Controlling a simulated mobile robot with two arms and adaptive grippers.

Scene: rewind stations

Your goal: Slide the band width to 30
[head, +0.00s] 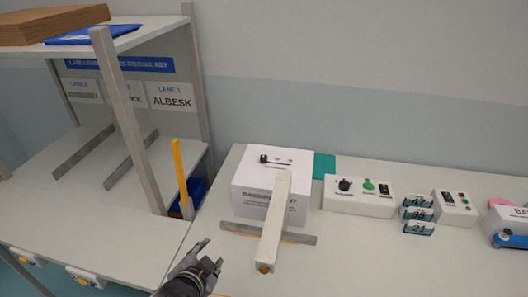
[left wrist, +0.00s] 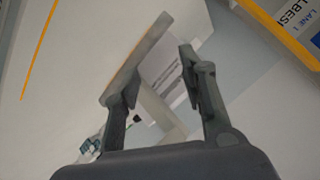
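A white box unit (head: 255,204) stands on the bench in the head view, with partly hidden lettering on its front. On its top is a short dark slot with a black slider knob (head: 264,158) at its left end. The scale marks are too small to read. A long pale arm (head: 273,225) reaches from the box top toward the front edge, over a grey bar. My left gripper (head: 208,258) is open and empty, low in front and left of the box, apart from it. In the left wrist view its two fingers (left wrist: 155,80) stand apart. My right gripper is out of view.
A control box (head: 358,196) with a black knob and green button stands right of the unit. Several numbered tags (head: 419,215) and a second control box (head: 455,208) lie further right. A shelf rack (head: 128,125) with an upright yellow strip (head: 179,172) stands left. The bench's front right is clear.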

